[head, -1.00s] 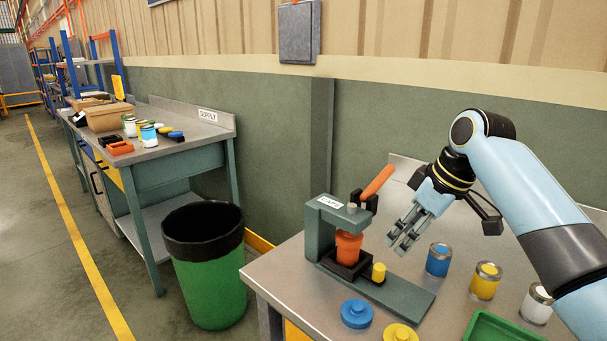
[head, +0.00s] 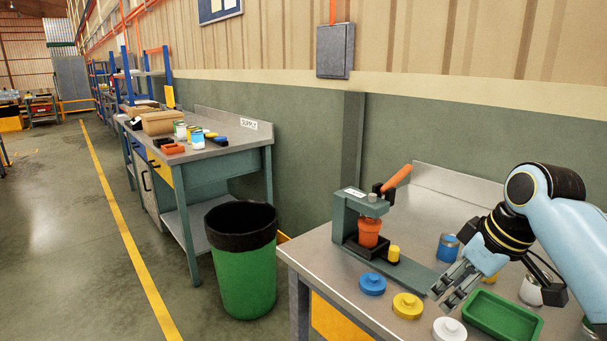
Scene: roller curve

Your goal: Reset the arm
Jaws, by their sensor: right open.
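My right gripper (head: 452,294) is open and empty, in the head view at the lower right. It hangs over the near bench, between the press and the green tray, with its fingers pointing down and left. My right arm (head: 570,228) comes in from the right edge. The lever press (head: 349,221) stands on the bench to the left of the gripper, with an orange handle (head: 397,178) slanting up. An orange part (head: 369,232) sits in the press, and a small yellow cylinder (head: 393,253) stands beside it. My left gripper is not in view.
Blue (head: 372,284), yellow (head: 407,305) and white (head: 449,330) knobbed discs lie along the bench front. A green tray (head: 503,314) is right of them. A blue can (head: 447,247) is partly hidden behind my gripper. A green bin (head: 244,270) stands on the floor before the supply bench (head: 222,165).

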